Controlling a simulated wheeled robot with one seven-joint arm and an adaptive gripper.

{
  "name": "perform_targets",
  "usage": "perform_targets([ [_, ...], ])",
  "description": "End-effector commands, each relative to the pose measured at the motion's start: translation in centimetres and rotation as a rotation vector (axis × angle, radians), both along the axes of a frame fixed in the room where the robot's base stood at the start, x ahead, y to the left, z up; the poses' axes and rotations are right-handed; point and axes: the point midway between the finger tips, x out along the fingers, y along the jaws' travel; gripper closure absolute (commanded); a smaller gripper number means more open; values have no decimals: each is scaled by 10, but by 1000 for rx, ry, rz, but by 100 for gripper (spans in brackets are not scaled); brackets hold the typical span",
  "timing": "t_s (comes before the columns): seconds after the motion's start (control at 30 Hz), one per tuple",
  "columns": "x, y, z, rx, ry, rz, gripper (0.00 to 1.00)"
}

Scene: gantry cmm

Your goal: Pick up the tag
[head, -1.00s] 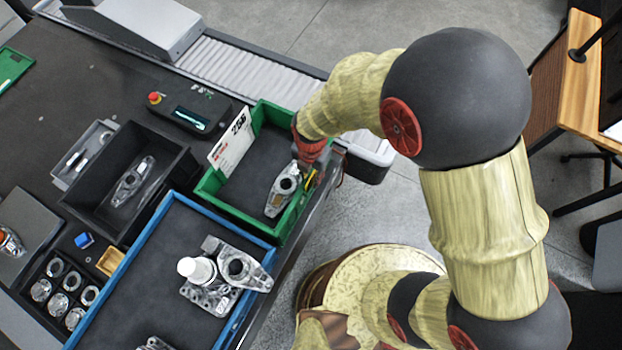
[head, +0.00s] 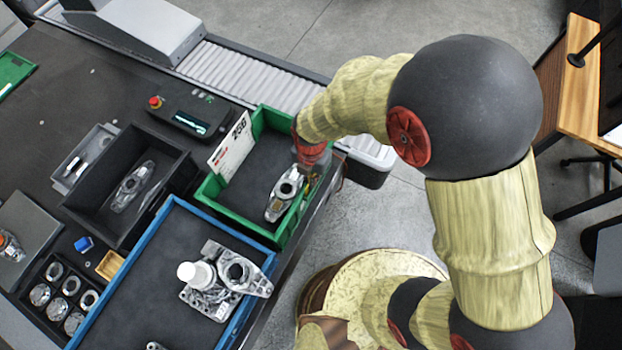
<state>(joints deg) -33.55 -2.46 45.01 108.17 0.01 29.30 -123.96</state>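The likely tag is a white card (head: 233,150) with large dark print and smaller red print. It stands tilted at the left side of the green bin (head: 219,203). My gripper (head: 311,179) points down at the bin's right wall, beside a grey metal part (head: 284,196) lying in the bin. The card is well to the left of the gripper, apart from it. The fingers are small and partly hidden by the wrist, so I cannot tell whether they are open or shut, or touching the metal part.
A blue-edged tray (head: 134,262) with metal castings and a white bottle (head: 196,273) stands in front. A black bin (head: 101,216) with a metal part is at left. A control box with a red button (head: 155,102) and a roller conveyor (head: 245,77) lie behind.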

Motion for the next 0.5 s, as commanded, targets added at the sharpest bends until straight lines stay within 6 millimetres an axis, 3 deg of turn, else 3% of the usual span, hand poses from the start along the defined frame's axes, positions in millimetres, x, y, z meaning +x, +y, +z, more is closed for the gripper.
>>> perform_targets([
  [0.17, -1, 4, 27, 2, -3, 3, 100],
  [0.5, -37, 59, 89, 1, -2, 9, 100],
])
